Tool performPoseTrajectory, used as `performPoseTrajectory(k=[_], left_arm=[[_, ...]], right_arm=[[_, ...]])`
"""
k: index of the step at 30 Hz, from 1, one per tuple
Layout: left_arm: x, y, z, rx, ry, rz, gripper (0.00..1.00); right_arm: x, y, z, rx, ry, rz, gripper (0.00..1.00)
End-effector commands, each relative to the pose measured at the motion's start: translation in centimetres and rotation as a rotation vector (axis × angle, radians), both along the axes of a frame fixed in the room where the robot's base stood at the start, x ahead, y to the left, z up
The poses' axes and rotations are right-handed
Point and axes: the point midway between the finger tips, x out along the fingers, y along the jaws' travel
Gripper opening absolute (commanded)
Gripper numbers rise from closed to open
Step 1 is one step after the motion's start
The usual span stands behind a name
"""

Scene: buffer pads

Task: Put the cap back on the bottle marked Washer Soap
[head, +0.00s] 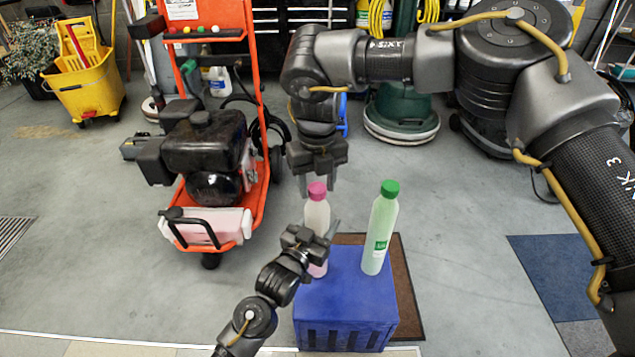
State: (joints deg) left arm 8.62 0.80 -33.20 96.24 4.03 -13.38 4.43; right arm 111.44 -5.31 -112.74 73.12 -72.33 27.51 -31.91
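A bottle with clear-whitish upper part and pink lower part (317,216) stands on the blue crate (345,325). A pink cap (317,191) is at its mouth; whether it is seated cannot be told. My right gripper (318,183) points down from above, its fingers apart on either side of the cap, with a small gap showing. My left gripper (320,228) is at the bottle's middle and hides part of it; its grip is unclear. A pale green bottle (379,236) with a green cap (390,188) stands to the right. No label is legible.
A brown mat (405,295) lies under the crate. An orange machine cart (262,150) stands at left, a yellow mop bucket (88,90) behind it. A green floor machine (402,110) stands at the back. Open floor lies right of the crate, with a blue mat (560,270).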

Motion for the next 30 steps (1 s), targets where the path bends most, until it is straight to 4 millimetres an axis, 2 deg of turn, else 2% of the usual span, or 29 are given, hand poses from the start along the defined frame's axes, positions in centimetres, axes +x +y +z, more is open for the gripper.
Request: performPoseTrajectory(k=[1, 3, 14, 17, 24, 30], left_arm=[[0.0, 0.0, 0.0, 0.0, 0.0, -0.001, 0.0], [0.0, 0.0, 0.0, 0.0, 0.0, -0.001, 0.0], [0.0, 0.0, 0.0, -0.001, 0.0, -0.001, 0.0], [0.0, 0.0, 0.0, -0.001, 0.0, -0.001, 0.0], [0.0, 0.0, 0.0, 0.0, 0.001, 0.0, 0.0], [0.0, 0.0, 0.0, 0.0, 0.001, 0.0, 0.0]], right_arm=[[0.0, 0.0, 0.0, 0.0, 0.0, 0.001, 0.52], [0.0, 0.0, 0.0, 0.0, 0.0, 0.001, 0.61], [0.0, 0.0, 0.6, 0.001, -0.002, 0.003, 0.61], [0.1, 0.0, 1.9, 0.001, -0.003, 0.003, 0.61], [0.1, 0.1, 6.8, 0.0, -0.004, 0.002, 0.61], [0.1, 0.0, 10.2, -0.001, -0.004, 0.001, 0.61]])
